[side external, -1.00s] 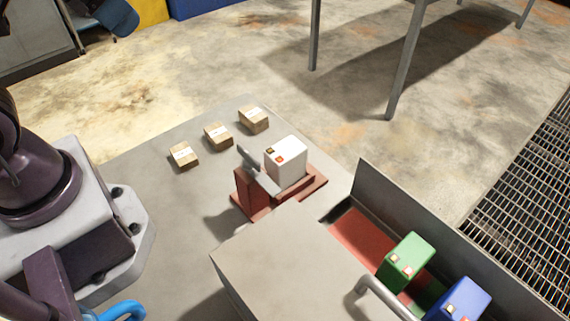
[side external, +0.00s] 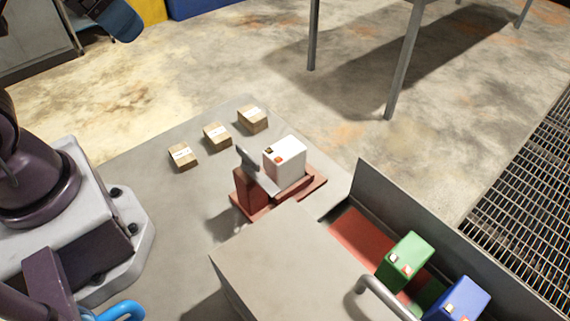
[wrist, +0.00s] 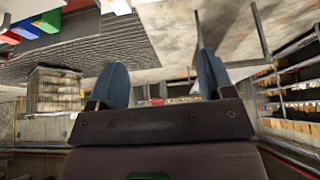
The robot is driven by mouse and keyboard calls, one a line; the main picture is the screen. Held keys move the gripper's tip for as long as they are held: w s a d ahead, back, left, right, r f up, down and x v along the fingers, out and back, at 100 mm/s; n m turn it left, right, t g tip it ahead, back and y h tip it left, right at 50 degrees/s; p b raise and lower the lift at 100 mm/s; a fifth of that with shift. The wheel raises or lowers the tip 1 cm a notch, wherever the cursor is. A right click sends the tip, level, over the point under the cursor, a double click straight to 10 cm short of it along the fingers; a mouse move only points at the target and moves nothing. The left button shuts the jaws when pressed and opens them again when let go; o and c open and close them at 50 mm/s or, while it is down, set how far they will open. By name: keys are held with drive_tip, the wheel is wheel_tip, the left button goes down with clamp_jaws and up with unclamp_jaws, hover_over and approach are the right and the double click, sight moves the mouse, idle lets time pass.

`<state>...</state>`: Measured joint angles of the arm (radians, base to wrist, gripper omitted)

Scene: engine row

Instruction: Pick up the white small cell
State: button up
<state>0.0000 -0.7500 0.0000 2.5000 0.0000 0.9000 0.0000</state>
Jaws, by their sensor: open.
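The white small cell (side external: 287,158) is a white box with two small terminals on its top. It sits upright on a red stand (side external: 312,190) with a grey plate at its left side. My gripper (wrist: 162,74) is open and empty, its two blue fingers wide apart in the wrist view. In the side view only one blue finger (side external: 120,20) shows clearly, high at the top left and well away from the cell. A white shape at the top of the wrist view may be the cell; I cannot tell.
A green cell (side external: 405,260) and a blue cell (side external: 460,302) stand in a walled bay at the lower right. A grey block (side external: 290,255) stands in front of the stand. Three small cartons (side external: 217,137) lie behind it on the grey table (side external: 130,165).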

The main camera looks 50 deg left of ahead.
drive_tip(key=shift+o, duration=0.8)
drive_tip(key=w+d+f+n+g+h, duration=0.3)
drive_tip(key=w+f+n+g+h, duration=0.1)
drive_tip(key=w+f+g, duration=0.25)
drive_tip(key=n+g+h, duration=0.3)
drive_tip(key=n+h, duration=0.4)
drive_tip(key=h, duration=0.1)
approach(285, 164)
wheel_tip(285, 164, up, 3)
drive_tip(key=s+a, duration=0.1)
drive_tip(key=s, duration=0.1)
drive_tip(key=f+n+t+h, duration=0.1)
drive_tip(key=f+n+h, duration=0.1)
drive_tip(key=f, duration=0.1)
drive_tip(key=f+n+t+h, duration=0.1)
drive_tip(key=f+n+h, duration=0.1)
drive_tip(key=f, duration=0.2)
drive_tip(key=w+f+n+t+h, duration=0.1)
drive_tip(key=f+n+t+h, duration=0.1)
drive_tip(key=f, duration=0.2)
drive_tip(key=shift+w+a+n, duration=0.1)
drive_tip(key=shift+a+n, duration=0.05)
drive_tip(key=shift+n, duration=0.25)
drive_tip(key=shift+d+f, duration=0.1)
drive_tip(key=shift+d, duration=0.15)
drive_tip(key=d, duration=0.7)
